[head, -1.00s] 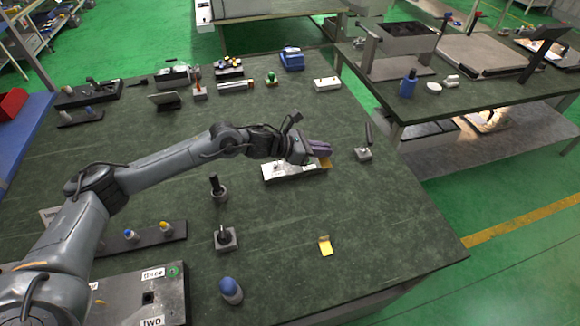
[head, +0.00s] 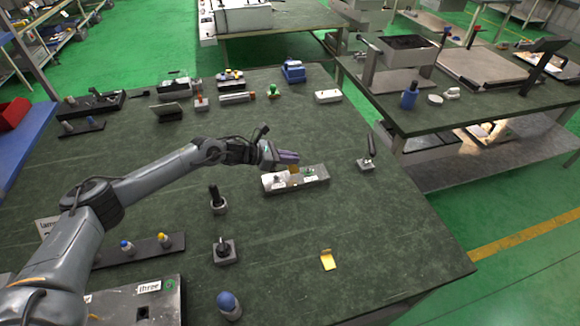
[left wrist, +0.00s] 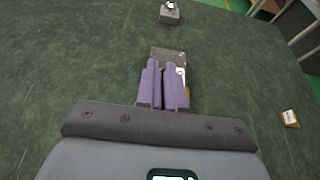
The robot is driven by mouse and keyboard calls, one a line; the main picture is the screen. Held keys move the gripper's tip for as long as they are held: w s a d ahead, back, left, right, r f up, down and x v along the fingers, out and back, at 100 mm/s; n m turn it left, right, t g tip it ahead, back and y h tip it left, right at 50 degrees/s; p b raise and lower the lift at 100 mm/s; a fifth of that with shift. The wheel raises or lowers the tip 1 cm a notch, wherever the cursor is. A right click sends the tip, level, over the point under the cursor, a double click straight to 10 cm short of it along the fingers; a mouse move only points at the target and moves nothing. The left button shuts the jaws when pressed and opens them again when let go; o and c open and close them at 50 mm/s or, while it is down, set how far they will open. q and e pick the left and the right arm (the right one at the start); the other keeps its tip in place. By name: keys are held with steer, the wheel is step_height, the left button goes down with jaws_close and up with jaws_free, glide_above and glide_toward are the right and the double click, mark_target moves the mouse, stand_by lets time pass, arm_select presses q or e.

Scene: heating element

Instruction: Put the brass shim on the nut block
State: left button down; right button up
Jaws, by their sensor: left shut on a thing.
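My left gripper (head: 289,157) has purple fingers and reaches over a long metal block with pale label patches (head: 320,184), which I take for the nut block. The fingers are shut on a small yellow plate, the brass shim (head: 294,168), which hangs below the fingertips over the block. I cannot tell whether it touches the block. In the left wrist view the closed fingers (left wrist: 165,75) hide most of the block, and its far end (left wrist: 168,54) shows beyond them. My right gripper is out of view.
A grey block with a dark upright lever (head: 366,161) stands right of the metal block. Two dark-handled pieces (head: 218,201) (head: 224,249) and a blue-topped piece (head: 229,304) stand nearer.

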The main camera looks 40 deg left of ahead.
mark_target(290, 167)
arm_select(q)
steer(key=shift+f, duration=1.9)
steer(key=shift+b, duration=0.3)
steer(key=c, duration=1.3)
jaws_free()
steer(key=shift+f, duration=0.1)
steer(key=shift+o, duration=0.2)
steer(key=shift+s+r, duration=0.15)
steer(key=shift+r, duration=0.1)
steer(key=p+v, duration=0.1)
steer(key=v, duration=1)
steer(key=shift+s+a, duration=0.2)
steer(key=shift+s, duration=0.1)
